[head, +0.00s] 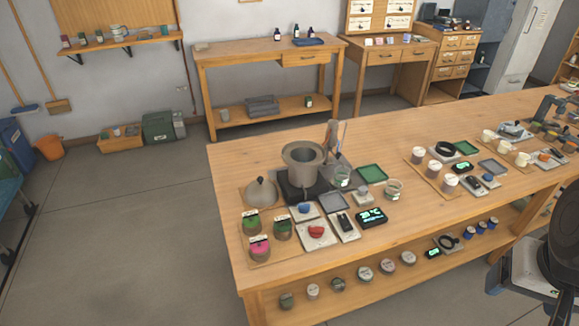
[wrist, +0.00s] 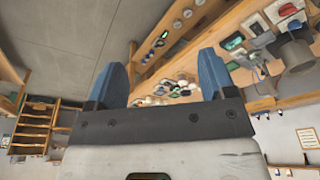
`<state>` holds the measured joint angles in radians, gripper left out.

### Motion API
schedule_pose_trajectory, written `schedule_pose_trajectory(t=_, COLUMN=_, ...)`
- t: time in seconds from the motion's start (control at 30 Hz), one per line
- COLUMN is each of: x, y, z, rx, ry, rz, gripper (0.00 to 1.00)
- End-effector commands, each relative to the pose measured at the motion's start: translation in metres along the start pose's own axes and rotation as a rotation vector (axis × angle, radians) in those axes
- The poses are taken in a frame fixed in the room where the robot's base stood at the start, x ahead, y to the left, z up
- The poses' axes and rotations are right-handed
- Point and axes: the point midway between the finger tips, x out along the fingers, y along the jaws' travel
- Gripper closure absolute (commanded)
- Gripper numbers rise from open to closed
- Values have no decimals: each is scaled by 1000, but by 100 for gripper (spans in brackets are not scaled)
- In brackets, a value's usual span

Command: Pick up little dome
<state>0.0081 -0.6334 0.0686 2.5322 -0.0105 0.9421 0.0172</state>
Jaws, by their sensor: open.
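The little dome (head: 261,191) is a small grey-brown dome with a knob on top. In the head view it sits on a wooden board near the left end of the long wooden table, left of the metal pot. My gripper (wrist: 163,76) shows in the wrist view with its two blue fingers wide apart and nothing between them. It is well away from the dome. I cannot clearly make out the dome in the wrist view.
The metal pot (head: 303,160) stands on a dark base right of the dome. Jars with green and pink contents, including a pink one (head: 260,246), stand in front of it. A red item (head: 316,232) lies on a pale tray.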

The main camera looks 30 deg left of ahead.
Motion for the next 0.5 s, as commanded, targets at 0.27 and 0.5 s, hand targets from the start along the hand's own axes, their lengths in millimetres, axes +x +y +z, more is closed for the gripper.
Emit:
schedule_pose_trajectory(t=0.27, x=3, y=-2, z=-10, rx=-17, ry=14, rz=9, gripper=23)
schedule_pose_trajectory(t=0.5, x=17, y=-12, z=-52, rx=-95, ry=88, rz=43, gripper=23)
